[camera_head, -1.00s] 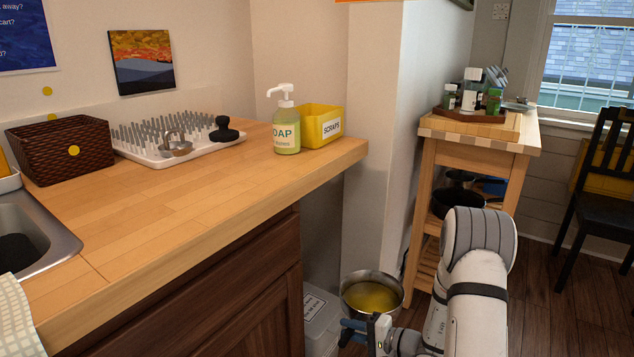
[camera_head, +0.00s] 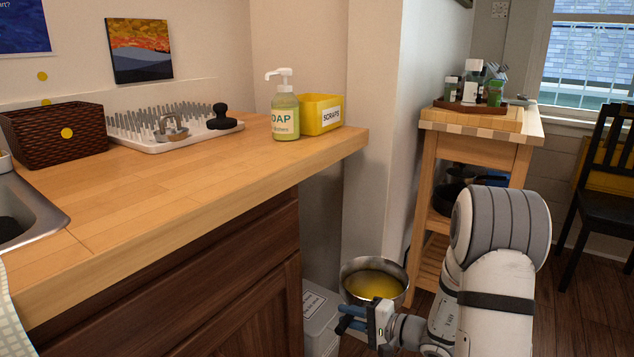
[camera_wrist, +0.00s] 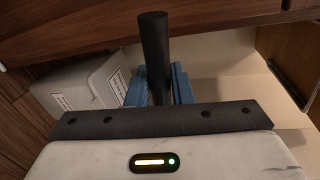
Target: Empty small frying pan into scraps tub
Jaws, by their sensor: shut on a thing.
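The small frying pan (camera_head: 372,264) is a round metal pan holding a yellow content (camera_head: 376,285). It hangs in the air below counter height, in front of the wall corner, and looks roughly level. My gripper (camera_head: 354,320), with blue fingers, is shut on its handle. In the wrist view the dark handle (camera_wrist: 155,45) stands between the blue fingers (camera_wrist: 157,88), and the pan's bowl is out of sight. The scraps tub (camera_head: 311,119) is a yellow box labelled SCRAPS near the counter's right end, above and left of the pan. Its inside floor is hidden.
A soap bottle (camera_head: 285,115) stands just left of the tub, partly in front of it. The wooden counter (camera_head: 190,180) edge lies between pan and tub. A lidded grey bin (camera_head: 318,318) stands below. A wooden cart (camera_head: 428,185) is at right.

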